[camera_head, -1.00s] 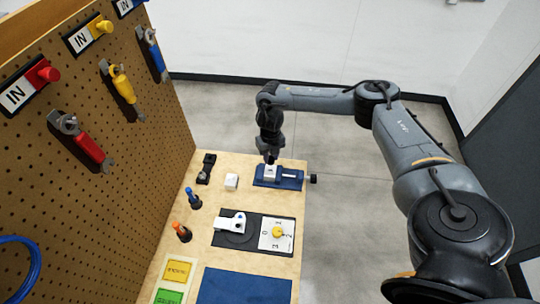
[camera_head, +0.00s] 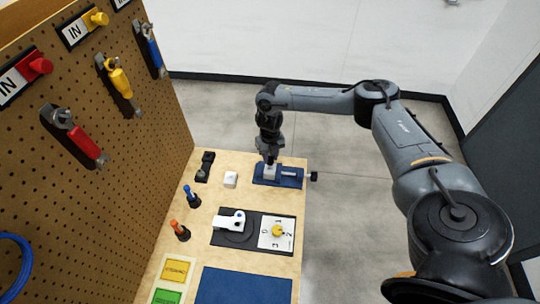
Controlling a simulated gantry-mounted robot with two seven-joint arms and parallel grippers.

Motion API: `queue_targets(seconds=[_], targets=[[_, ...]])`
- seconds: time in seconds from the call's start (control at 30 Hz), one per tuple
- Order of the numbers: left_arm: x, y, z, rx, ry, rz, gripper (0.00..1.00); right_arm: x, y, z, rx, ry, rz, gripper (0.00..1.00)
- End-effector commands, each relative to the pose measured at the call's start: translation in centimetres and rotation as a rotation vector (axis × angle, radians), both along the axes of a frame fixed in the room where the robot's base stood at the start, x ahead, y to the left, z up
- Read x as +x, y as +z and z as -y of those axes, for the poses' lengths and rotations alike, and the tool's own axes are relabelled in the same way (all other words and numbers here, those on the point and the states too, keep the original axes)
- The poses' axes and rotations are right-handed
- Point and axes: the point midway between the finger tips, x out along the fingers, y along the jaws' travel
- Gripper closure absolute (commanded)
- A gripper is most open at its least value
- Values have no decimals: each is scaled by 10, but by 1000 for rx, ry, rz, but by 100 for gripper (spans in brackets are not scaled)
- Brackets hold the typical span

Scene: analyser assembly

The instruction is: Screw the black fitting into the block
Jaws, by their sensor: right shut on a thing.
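My right gripper (camera_head: 270,160) points straight down over a small white-grey block (camera_head: 270,173) that sits in a vise on a blue base (camera_head: 290,181) at the far right corner of the bench. It is shut at the top of the block. The black fitting cannot be made out there; the gripper hides that spot and the view is small. My left gripper is not in view.
A black holder (camera_head: 205,166) and a white cube (camera_head: 230,180) stand left of the vise. Blue (camera_head: 192,195) and orange (camera_head: 180,230) tools stand nearer. A black plate (camera_head: 225,240) with a white part and a dial lies in front. A pegboard (camera_head: 130,200) rises at left.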

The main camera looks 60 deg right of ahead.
Motion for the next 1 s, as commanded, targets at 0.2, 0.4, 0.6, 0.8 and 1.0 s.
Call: queue_targets(seconds=[0.2,0.4,0.6,0.8,1.0], targets=[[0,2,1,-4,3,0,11,0,-3,0,0,0,0,100],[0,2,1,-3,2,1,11,0,-4,0,0,0,0,100],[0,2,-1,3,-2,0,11,0,-4,0,0,0,0,100],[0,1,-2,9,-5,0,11,0,-5,-1,0,0,0,100],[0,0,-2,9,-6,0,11,0,-9,0,0,0,0,100]])
